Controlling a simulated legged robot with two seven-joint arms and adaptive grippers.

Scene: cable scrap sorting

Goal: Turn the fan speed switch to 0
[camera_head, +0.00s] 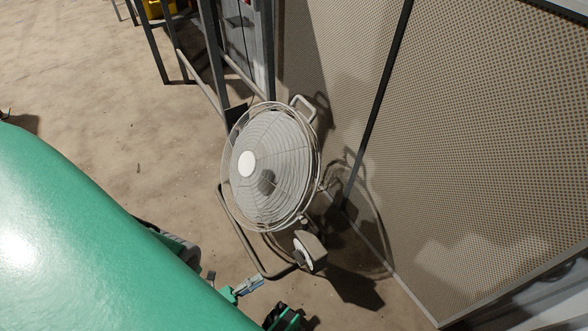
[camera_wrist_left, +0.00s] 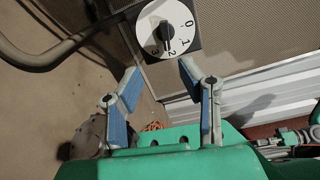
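The fan (camera_head: 272,170) is a round caged floor fan on a tube stand, in the middle of the head view. Its speed switch (camera_head: 308,252) is a small box at the lower right of the cage. In the left wrist view the switch is a white dial (camera_wrist_left: 150,22) with a black knob (camera_wrist_left: 165,31). The knob's white mark points down, close to the 2; the 0 is at the dial's right. My left gripper (camera_head: 246,287) is below and left of the switch. Its blue-padded fingers (camera_wrist_left: 160,68) are open and empty, apart from the dial.
A perforated panel wall (camera_head: 460,130) stands close behind and right of the fan. The stand's bent tube (camera_wrist_left: 40,62) runs left of the dial. A metal frame (camera_head: 213,50) stands behind the fan. The floor (camera_head: 110,90) at the left is mostly clear.

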